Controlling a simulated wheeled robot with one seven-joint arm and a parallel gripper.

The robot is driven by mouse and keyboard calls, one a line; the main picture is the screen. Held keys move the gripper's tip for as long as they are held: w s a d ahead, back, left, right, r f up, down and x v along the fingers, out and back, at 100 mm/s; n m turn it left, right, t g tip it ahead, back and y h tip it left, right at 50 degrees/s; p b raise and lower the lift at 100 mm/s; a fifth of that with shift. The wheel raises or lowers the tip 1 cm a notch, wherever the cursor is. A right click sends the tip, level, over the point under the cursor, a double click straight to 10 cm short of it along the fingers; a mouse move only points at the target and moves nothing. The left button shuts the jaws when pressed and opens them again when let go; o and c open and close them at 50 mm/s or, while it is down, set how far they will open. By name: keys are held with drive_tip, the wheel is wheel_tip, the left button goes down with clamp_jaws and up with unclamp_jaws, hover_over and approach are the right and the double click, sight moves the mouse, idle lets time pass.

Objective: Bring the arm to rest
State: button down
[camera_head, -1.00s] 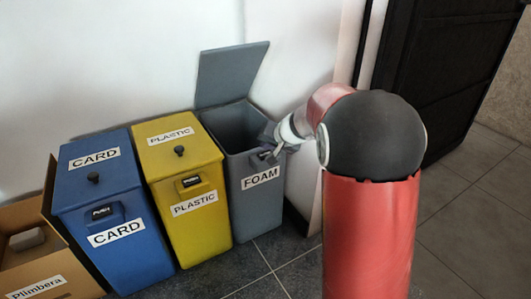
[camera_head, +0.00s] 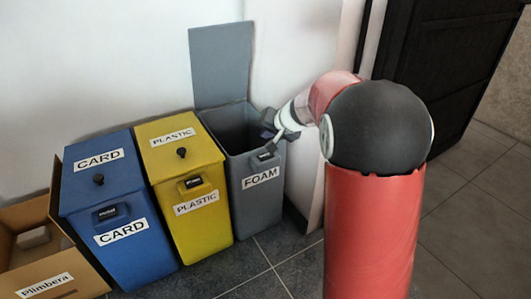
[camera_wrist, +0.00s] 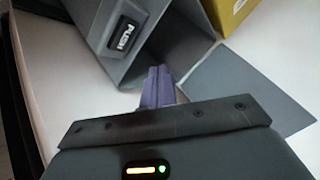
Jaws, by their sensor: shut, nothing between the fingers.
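My gripper (camera_head: 268,130) is at the right rim of the grey FOAM bin, partly hidden by my own arm in the head view. In the wrist view my gripper's purple fingers (camera_wrist: 158,86) are together with nothing between them, close to the open mouth of the bin. The grey FOAM bin (camera_head: 258,205) stands with its lid (camera_head: 221,65) raised upright against the wall. Its push latch (camera_wrist: 124,36) shows in the wrist view. My red arm is bent over on the right of the head view.
The yellow PLASTIC bin (camera_head: 190,215) and blue CARD bin (camera_head: 125,250) stand to the left with lids shut. An open cardboard box (camera_head: 40,265) is at the far left. A black door (camera_head: 445,75) is at the back right. Grey tiled floor (camera_head: 450,245) is clear at the right.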

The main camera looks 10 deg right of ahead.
idle(0.5)
drive_tip(key=s+a+r+n+g+p, duration=0.15)
drive_tip(key=s+r, duration=0.25)
drive_tip(key=s, duration=0.5)
drive_tip(key=s+a+r+n+h+p, duration=0.1)
drive_tip(key=s+r+p, duration=0.2)
drive_tip(key=s+r, duration=0.35)
drive_tip(key=s+a+r+n+g+p, duration=0.1)
drive_tip(key=s+r+p, duration=0.15)
drive_tip(key=s, duration=0.85)
drive_tip(key=s+d+h+p, duration=0.2)
drive_tip(key=s+d, duration=0.1)
drive_tip(key=s, duration=0.7)
drive_tip(key=shift+n+h, duration=0.35)
drive_tip(key=shift+h, duration=0.05)
